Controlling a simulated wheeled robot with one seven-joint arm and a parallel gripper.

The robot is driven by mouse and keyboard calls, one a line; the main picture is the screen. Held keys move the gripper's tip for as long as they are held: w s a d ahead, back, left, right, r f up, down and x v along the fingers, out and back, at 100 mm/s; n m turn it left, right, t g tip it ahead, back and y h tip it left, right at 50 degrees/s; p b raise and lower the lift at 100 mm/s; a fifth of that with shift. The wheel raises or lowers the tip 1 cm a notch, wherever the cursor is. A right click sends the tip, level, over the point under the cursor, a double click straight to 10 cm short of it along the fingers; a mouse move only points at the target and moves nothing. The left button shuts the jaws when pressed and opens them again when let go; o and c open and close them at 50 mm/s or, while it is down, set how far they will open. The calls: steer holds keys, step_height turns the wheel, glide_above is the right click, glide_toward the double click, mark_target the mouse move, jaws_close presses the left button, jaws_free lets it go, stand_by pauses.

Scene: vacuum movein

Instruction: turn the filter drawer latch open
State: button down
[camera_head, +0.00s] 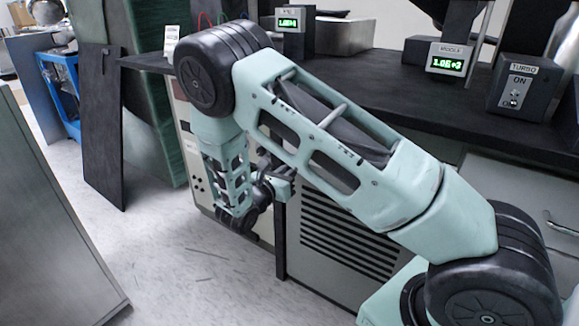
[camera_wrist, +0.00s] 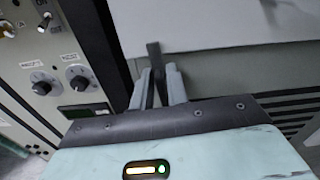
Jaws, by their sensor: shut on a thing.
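A dark, narrow latch handle (camera_wrist: 153,58) stands up between the fingers of my gripper (camera_wrist: 160,84) in the wrist view. The two pale fingers are shut on it, one on each side. The latch is in front of a pale cabinet front (camera_wrist: 225,65), which looks like the filter drawer; its outline is not clear. The latch's lower end and pivot are hidden by the fingers and wrist. In the head view my gripper (camera_head: 280,181) is low at the cabinet front, and the latch cannot be made out there.
A control panel with knobs (camera_wrist: 78,77) is close on the left in the wrist view. A louvred panel (camera_head: 345,240) is below and right of my gripper. A black bench top (camera_head: 400,95) carries small readout boxes. Floor (camera_head: 185,255) is clear on the left.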

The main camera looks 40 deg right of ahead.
steer(key=n+p, duration=0.1)
steer(key=p, duration=0.1)
steer(key=n+p, duration=0.1)
steer(key=shift+w+a+r+n+p, duration=0.1)
steer(key=shift+r+n+p, duration=0.2)
steer(key=shift+p, duration=0.05)
steer(key=shift+w+n+p, duration=0.1)
steer(key=shift+n+p, duration=0.7)
steer(key=shift+p, duration=0.3)
steer(key=shift+w+a+f+n+p, duration=0.1)
steer(key=shift+f+n+p, duration=0.2)
steer(key=shift+n+p, duration=1.35)
steer(key=shift+w+f+n+p, duration=0.1)
steer(key=shift+f+n+p, duration=0.5)
steer(key=shift+n, duration=1.95)
steer(key=shift+w+a+f+n+p, duration=0.1)
steer(key=shift+n+p, duration=1.3)
steer(key=shift+n, duration=0.7)
steer(key=c, duration=1.6)
jaws_free()
steer(key=shift+o, duration=0.2)
steer(key=v, duration=1.7)
steer(key=shift+a, duration=0.15)
